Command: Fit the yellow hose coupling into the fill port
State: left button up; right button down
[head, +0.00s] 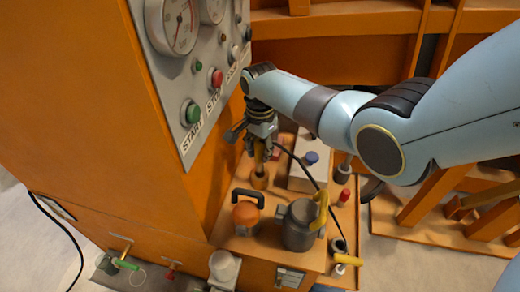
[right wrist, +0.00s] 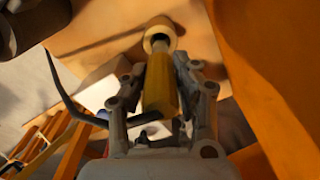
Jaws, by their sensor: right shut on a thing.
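My right gripper (head: 260,143) is shut on the yellow hose coupling (right wrist: 160,85), which is held between its two fingers. In the head view the coupling (head: 259,155) points down over a round tan fitting (head: 259,178) on the deck, which looks like the fill port. In the right wrist view its pale narrow tip lies in line with the tan ring (right wrist: 160,33). I cannot tell how far the tip is inside. A dark hose (head: 313,180) runs from the gripper toward the lower right. My left gripper is not in view.
An orange pot with a black handle (head: 246,214) and a grey can (head: 299,229) stand in front of the fitting. A white box with a blue knob (head: 305,172) is at its right. The orange cabinet with a gauge panel (head: 195,90) rises close at the left.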

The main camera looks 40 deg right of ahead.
aim_at(260, 163)
jog(key=shift+p, duration=0.4)
dwell(0.6)
jog(key=shift+f+b, duration=2.1)
jog(key=shift+f, duration=0.5)
jog(key=c, duration=0.9)
grip_release()
jog(key=shift+c, duration=0.2)
notch_tip(260, 163, up, 12)
